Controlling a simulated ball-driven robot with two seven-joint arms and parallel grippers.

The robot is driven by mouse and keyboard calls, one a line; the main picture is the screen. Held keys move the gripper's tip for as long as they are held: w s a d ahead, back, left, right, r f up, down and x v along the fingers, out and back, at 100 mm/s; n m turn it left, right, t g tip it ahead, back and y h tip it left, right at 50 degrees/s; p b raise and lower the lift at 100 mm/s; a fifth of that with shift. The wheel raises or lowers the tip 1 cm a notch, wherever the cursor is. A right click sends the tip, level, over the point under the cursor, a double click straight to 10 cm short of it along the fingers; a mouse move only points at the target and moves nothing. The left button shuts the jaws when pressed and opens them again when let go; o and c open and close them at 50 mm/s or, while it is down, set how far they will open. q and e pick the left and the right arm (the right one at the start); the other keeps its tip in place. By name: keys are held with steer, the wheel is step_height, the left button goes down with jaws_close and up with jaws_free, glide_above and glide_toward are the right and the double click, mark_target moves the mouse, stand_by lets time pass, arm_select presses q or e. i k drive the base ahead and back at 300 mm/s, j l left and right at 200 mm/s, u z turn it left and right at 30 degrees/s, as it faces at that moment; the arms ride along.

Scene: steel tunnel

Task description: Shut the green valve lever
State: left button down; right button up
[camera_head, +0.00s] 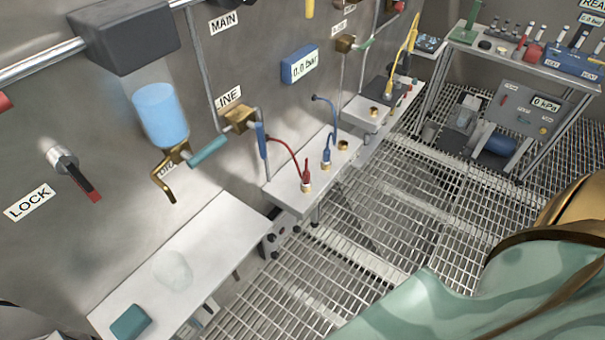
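A teal-green lever (208,150) sticks out to the right and slightly up from a brass tap (172,160) on the left wall. The tap sits under a clear bottle of blue liquid (160,115), and its bent spout points down over a white shelf. A label behind the tap is mostly hidden. A second, smaller green lever (366,43) is on a brass valve (345,43) farther along the wall. Neither of my grippers shows in this view.
The white shelf (200,250) below the tap holds a clear glass vessel (173,269) and a teal block (131,321). A blue-handled valve (262,140) and a shelf with red and blue hoses (310,175) are to the right. Grated floor (400,215) lies open beyond.

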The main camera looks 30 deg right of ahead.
mark_target(359, 48)
steer(key=z, duration=1.45)
steer(key=i+l, duration=0.4)
steer(key=i, duration=0.15)
steer(key=i+l+z, duration=0.15)
steer(key=i+l, duration=0.3)
steer(key=i, duration=0.1)
